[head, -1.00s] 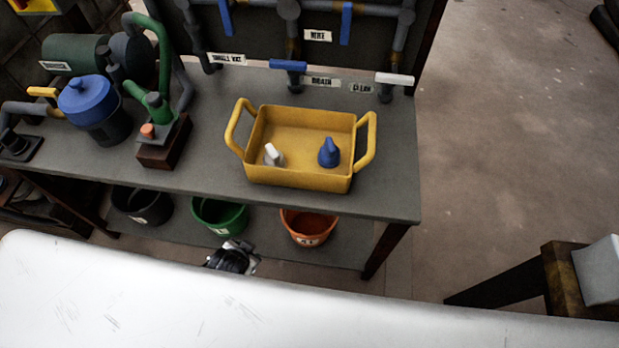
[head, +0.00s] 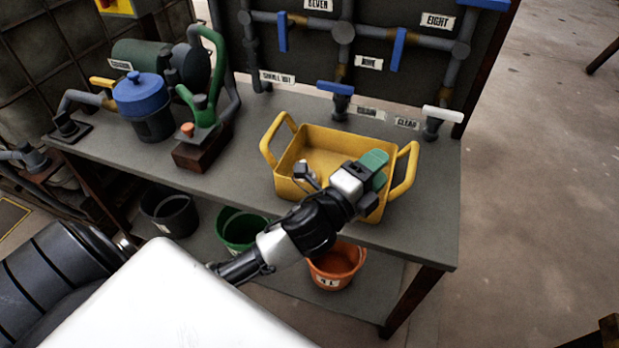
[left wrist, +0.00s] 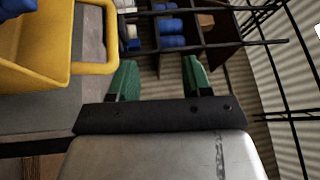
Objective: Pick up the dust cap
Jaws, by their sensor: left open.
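No part is labelled as the dust cap, so I cannot tell for certain which it is. A yellow two-handled tray (head: 318,138) stands on the bench. A small grey-white piece (head: 305,173) shows near its left front. A blue piece (left wrist: 14,8) shows at the tray in the left wrist view; in the head view my left arm hides its place. A small orange cap (head: 187,129) sits by the green pipe. My left gripper (head: 374,168) is over the tray's right front part. Its green fingers (left wrist: 160,80) are apart with nothing between them. My right gripper is out of view.
Pipes with blue and white valve handles (head: 336,88) rise behind the tray. A blue-lidded pot (head: 142,95) and a green pump stand left. Black, green and orange buckets (head: 340,262) sit on the lower shelf. Bare bench (head: 240,175) lies left of the tray.

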